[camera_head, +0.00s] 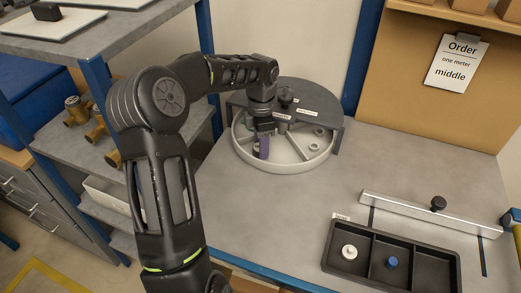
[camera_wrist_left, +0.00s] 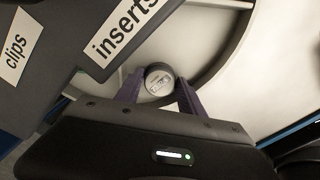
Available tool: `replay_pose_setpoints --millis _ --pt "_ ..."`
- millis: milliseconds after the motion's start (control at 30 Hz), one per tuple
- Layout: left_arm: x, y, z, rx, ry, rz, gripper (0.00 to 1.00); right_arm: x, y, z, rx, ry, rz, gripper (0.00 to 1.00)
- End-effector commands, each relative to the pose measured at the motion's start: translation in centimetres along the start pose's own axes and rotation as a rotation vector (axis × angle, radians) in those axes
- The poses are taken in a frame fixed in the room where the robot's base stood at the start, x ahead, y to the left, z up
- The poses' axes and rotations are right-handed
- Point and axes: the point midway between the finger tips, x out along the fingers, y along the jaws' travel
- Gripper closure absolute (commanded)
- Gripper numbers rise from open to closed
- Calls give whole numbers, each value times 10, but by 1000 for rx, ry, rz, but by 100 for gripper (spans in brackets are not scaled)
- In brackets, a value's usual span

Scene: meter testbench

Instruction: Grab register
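My left gripper (camera_head: 261,146) reaches down into the round tray (camera_head: 285,165) on the bench, inside one of its compartments. In the left wrist view, a small round register (camera_wrist_left: 158,79) with a pale dial face sits between the tips of the two purple fingers (camera_wrist_left: 160,88). The fingers stand apart, one on each side of it, very close to its rim. I cannot tell whether they press on it or leave a slim gap. In the head view the gripper hides the register. My right gripper is not in view.
A grey cover with "inserts" (camera_wrist_left: 125,25) and "clips" labels lies over the tray's back part. A dark three-compartment tray (camera_head: 430,269) holds a white part (camera_head: 349,252) and a blue part (camera_head: 391,263). A metal bar (camera_head: 405,209) lies behind it. The bench middle is clear.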

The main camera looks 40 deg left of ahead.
Motion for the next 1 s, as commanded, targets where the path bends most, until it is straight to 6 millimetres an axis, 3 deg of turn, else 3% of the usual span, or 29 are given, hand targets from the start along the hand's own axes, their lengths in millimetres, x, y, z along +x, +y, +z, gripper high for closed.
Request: replay_pose_setpoints --millis 533,833,1000 --pt "0 0 0 0 0 -1 100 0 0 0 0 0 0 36" --pt "-2 0 0 0 0 0 100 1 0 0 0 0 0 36" --pt "-20 1 1 1 -1 4 100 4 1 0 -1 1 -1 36"
